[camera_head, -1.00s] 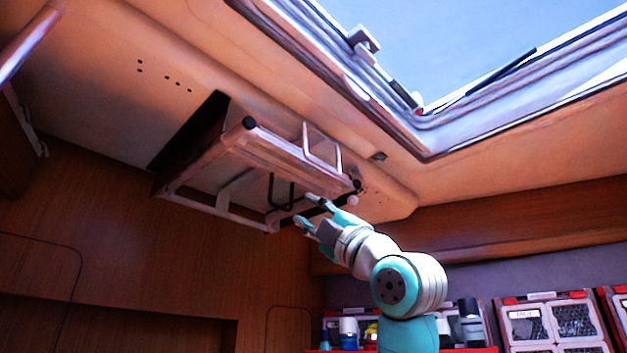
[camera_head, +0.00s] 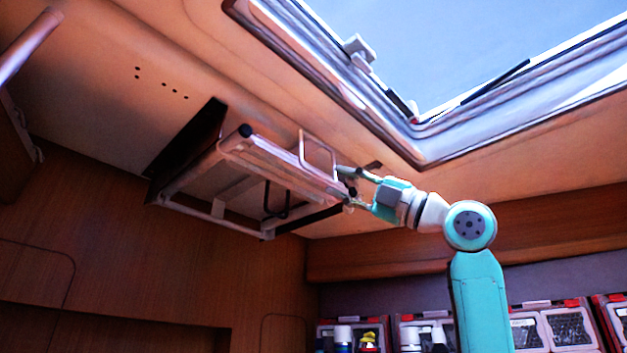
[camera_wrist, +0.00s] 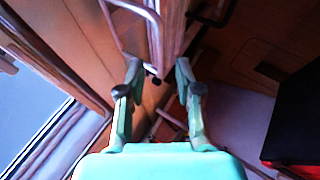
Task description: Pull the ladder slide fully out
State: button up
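The ladder slide (camera_head: 275,163) is a pale frame of rails with black end caps, hanging under the ceiling beside a dark slot. A thin looped handle (camera_head: 318,150) stands near its right end, and a black bracket (camera_head: 278,205) hangs below. My gripper (camera_head: 346,187) is at the slide's right end, with one finger above and one below it. In the wrist view my gripper (camera_wrist: 157,72) has its fingers spread, with the end of the slide (camera_wrist: 172,30) between the fingertips. I cannot tell whether either finger touches it.
A skylight (camera_head: 470,60) with a metal frame (camera_head: 340,85) opens in the ceiling at the upper right. Shelved cases (camera_head: 555,325) and bottles (camera_head: 343,338) stand low at the right. A wooden wall (camera_head: 110,240) is at the left. The space below the slide looks clear.

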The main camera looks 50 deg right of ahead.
aim_at(321, 175)
jog(key=shift+x, duration=3.05)
grip_shut()
